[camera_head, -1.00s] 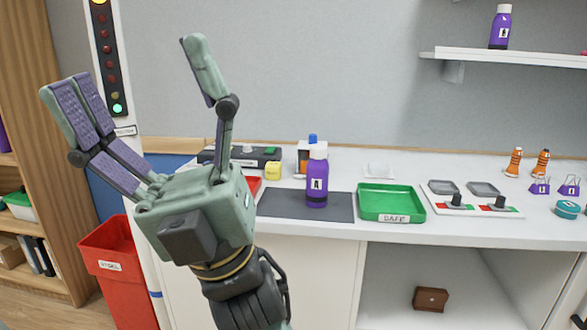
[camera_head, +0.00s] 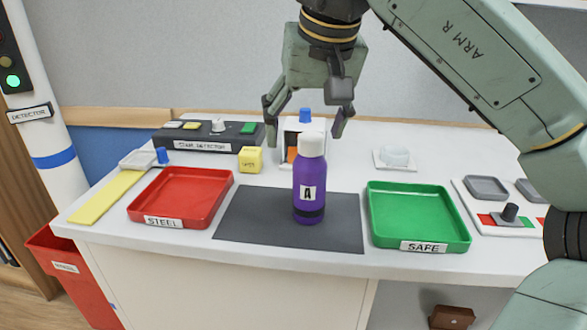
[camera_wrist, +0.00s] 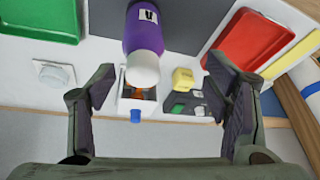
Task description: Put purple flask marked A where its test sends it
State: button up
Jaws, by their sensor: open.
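The purple flask marked A (camera_head: 310,185) stands upright on a dark grey mat (camera_head: 245,222), with a white cap and a black band low on its body. My gripper (camera_head: 308,122) is open and empty, pointing down above and behind the flask, apart from it. In the wrist view the flask (camera_wrist: 145,35) shows beyond the open fingers (camera_wrist: 165,95). A red tray labelled STEEL (camera_head: 180,197) lies left of the mat. A green tray labelled SAFE (camera_head: 418,215) lies right of it. A detector column (camera_head: 35,110) at the left shows a lit green lamp.
A dark STAIN DETECTOR box (camera_head: 205,137), a yellow cube (camera_head: 250,160) and a small white stand with a blue top (camera_head: 304,125) sit behind the mat. A switch panel (camera_head: 510,212) is at the right. A red bin (camera_head: 75,280) stands on the floor at left.

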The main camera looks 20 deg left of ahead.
aim_at(314, 144)
jog(key=shift+w+d+r+h, duration=0.1)
jog(key=shift+w+d+h, duration=0.3)
jog(key=shift+w+d, duration=0.2)
jog(key=shift+w+f, duration=0.1)
jog(key=shift+f, duration=0.15)
jog(key=x, duration=0.4)
jog(key=shift+a+f, duration=0.1)
jog(key=shift+f, duration=0.2)
jog(key=w+f, duration=0.1)
jog(key=w+a+f+p, duration=0.1)
jog(key=f, duration=0.1)
jog(key=shift+w+a+f, duration=0.15)
jog(key=shift+a+f, duration=0.05)
jog(key=shift+f, duration=0.1)
jog(key=shift+w+a+f, duration=0.1)
jog(key=shift+w+f, duration=0.05)
jog(key=shift+f, duration=0.35)
jog(key=shift+c, duration=0.6)
jog(key=c, duration=1.3)
jog(key=shift+c, duration=0.8)
